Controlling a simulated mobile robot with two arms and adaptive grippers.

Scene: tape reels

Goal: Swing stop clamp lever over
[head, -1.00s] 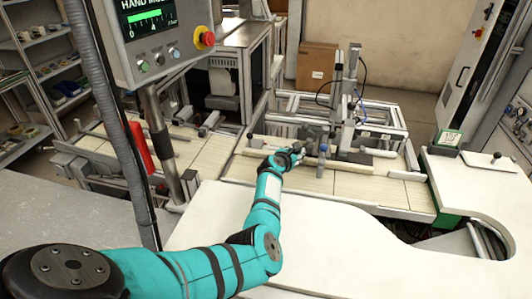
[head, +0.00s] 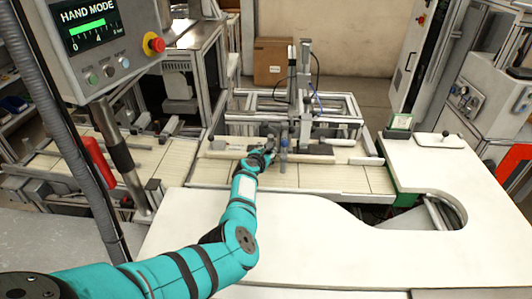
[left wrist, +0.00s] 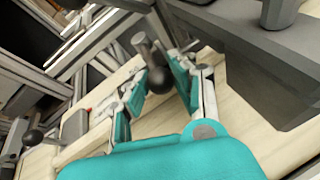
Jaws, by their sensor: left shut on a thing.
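My left gripper (head: 267,150) reaches over the pale slatted conveyor to the clamp fixture, just left of a grey post with a blue-grey top (head: 284,147). In the left wrist view my left gripper (left wrist: 160,72) has its fingers closed around the black ball knob (left wrist: 159,82) of a lever. The lever's short grey rod (left wrist: 143,45) runs up and away from the knob, tilted. In the head view the knob and lever are too small and covered by the gripper to make out. My right gripper is not in view.
A control panel on a post (head: 93,50) stands at the left, close to my arm. A white worktop (head: 270,240) with a curved cutout lies in front. A second black knob (left wrist: 33,137) shows in the left wrist view. An aluminium frame (head: 290,105) stands behind the fixture.

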